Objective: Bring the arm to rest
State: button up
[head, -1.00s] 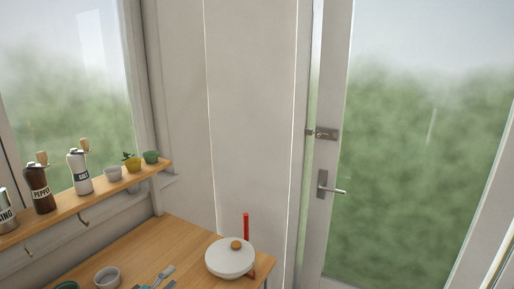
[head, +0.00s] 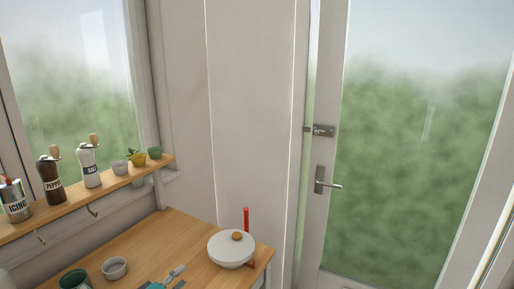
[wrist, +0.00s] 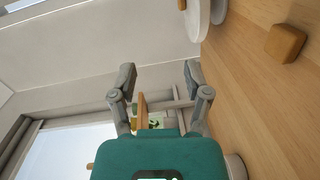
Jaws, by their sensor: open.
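My gripper (head: 178,277) shows at the bottom edge of the head view, its teal body partly cut off. In the wrist view my gripper (wrist: 160,76) has its two grey fingers well apart, with nothing between the tips. It is open and empty. The rest of my arm is out of view.
On the wooden worktop (head: 190,240) stand a white lidded pan (head: 230,250), a grey bowl (head: 114,268) and a dark green cup (head: 75,280). The wall shelf (head: 110,187) holds pepper, salt and icing shakers and small pots. A glazed door (head: 420,180) is at right.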

jog(key=w+d+f+m+g, duration=0.2)
jog(key=w+d+f+g, duration=0.25)
jog(key=d, duration=0.35)
jog(key=w+d+f+m+g, duration=0.25)
jog(key=d+f, duration=0.25)
jog(key=d, duration=0.4)
jog(key=d+f+m+g+y, duration=0.3)
jog(key=d+f+y, duration=0.1)
jog(key=d, duration=0.6)
jog(key=d+f+m+g+y, duration=0.3)
jog(key=d+f+g+y, duration=0.15)
jog(key=d, duration=0.55)
jog(key=s+f+b, duration=0.4)
jog(key=f+b, duration=0.5)
jog(key=b, duration=0.1)
notch_tip(320, 180, up, 14)
jog(key=p, duration=1.4)
jog(key=shift+w, duration=0.15)
